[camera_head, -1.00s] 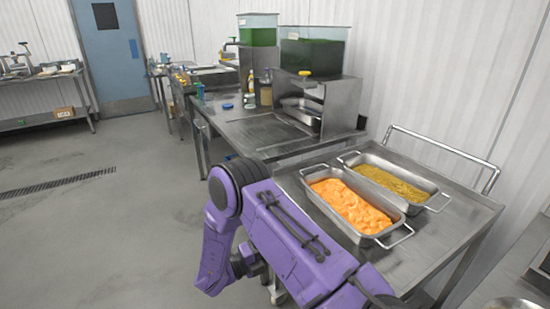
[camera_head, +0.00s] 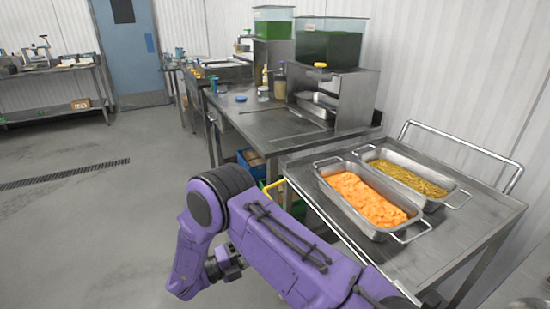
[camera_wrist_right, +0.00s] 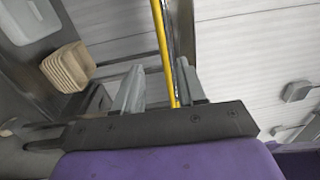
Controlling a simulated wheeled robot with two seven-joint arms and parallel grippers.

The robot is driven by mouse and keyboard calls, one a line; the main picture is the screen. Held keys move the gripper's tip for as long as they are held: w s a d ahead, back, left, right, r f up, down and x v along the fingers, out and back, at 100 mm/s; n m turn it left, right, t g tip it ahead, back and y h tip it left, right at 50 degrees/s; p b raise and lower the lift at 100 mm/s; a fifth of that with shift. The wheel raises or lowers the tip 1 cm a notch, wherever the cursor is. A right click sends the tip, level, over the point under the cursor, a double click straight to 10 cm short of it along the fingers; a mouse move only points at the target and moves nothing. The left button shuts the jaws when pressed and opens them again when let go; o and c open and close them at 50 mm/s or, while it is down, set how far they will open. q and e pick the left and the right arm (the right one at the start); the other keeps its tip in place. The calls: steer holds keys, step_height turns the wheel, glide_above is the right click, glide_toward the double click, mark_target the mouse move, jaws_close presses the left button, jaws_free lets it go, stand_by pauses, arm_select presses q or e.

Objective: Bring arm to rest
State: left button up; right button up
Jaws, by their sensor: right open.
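My right arm (camera_head: 290,255), purple with dark joints, comes in from the lower right of the head view, bends at a raised elbow and folds down to the left over the floor. In the right wrist view my right gripper (camera_wrist_right: 159,78) has its two grey fingers apart. A thin yellow bar (camera_wrist_right: 162,35) runs up through the gap between the fingers in that picture; I cannot tell its distance, and the fingers are not closed on it. The right gripper's fingers cannot be made out in the head view. My left gripper is out of view.
A steel cart (camera_head: 470,235) holds a pan of orange food (camera_head: 330,185) and a pan of yellowish food (camera_head: 455,188), close right of my arm. A steel workbench (camera_head: 250,128) stands behind. A yellow handle (camera_head: 275,183) shows beside my elbow. Floor (camera_head: 90,225) at left is clear.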

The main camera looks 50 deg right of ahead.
steer(key=shift+v, duration=0.85)
steer(key=w+d+f+n+t+h, duration=0.25)
steer(key=w+n+t, duration=0.25)
steer(key=n+t, duration=0.4)
steer(key=s+a+f+n+t+y, duration=0.2)
steer(key=a+f+n+t+y, duration=0.2)
steer(key=f+n+t+y, duration=1)
steer(key=s+a+f+n+g+y, duration=0.1)
steer(key=s+a+f+n+g, duration=0.2)
steer(key=s, duration=0.8)
steer(key=s+a+f+n+g, duration=0.3)
steer(key=s+n+g, duration=0.5)
steer(key=s, duration=0.3)
steer(key=shift+n+y, duration=0.3)
steer(key=shift+y, duration=0.05)
